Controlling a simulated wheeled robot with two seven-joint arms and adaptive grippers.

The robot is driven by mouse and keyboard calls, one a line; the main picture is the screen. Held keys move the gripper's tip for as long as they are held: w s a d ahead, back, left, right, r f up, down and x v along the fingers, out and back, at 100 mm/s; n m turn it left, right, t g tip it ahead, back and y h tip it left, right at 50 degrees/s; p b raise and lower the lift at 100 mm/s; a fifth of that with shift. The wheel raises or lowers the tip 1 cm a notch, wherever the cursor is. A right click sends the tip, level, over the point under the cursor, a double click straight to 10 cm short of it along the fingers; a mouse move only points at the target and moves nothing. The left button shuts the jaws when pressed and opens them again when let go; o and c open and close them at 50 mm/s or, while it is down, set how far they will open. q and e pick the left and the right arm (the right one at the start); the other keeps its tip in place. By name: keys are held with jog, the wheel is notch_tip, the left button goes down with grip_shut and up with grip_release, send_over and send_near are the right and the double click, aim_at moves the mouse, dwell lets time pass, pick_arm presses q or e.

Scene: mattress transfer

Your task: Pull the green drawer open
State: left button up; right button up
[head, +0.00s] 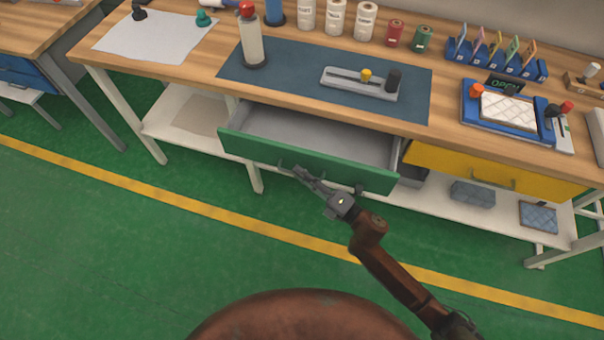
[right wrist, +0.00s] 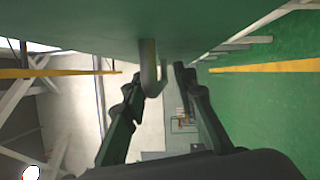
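The green drawer (head: 310,160) under the workbench stands pulled out, and its empty grey inside shows in the head view. Its front also fills the top of the right wrist view (right wrist: 90,25). My right gripper (head: 301,173) is at the drawer front, near the handle. In the right wrist view the two fingers of this gripper (right wrist: 158,85) are apart, with the handle (right wrist: 149,68) between them. A gap shows on the handle's right side; whether the left finger touches it I cannot tell. My left gripper is in neither view.
A yellow drawer (head: 490,172) is shut to the right. The wooden workbench (head: 440,145) carries a blue mat (head: 300,65), a white bottle (head: 252,42) and a blue tray (head: 470,118). A lower shelf (head: 420,195) lies beneath. The green floor in front is clear.

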grip_shut()
dwell(0.3)
dwell(0.5)
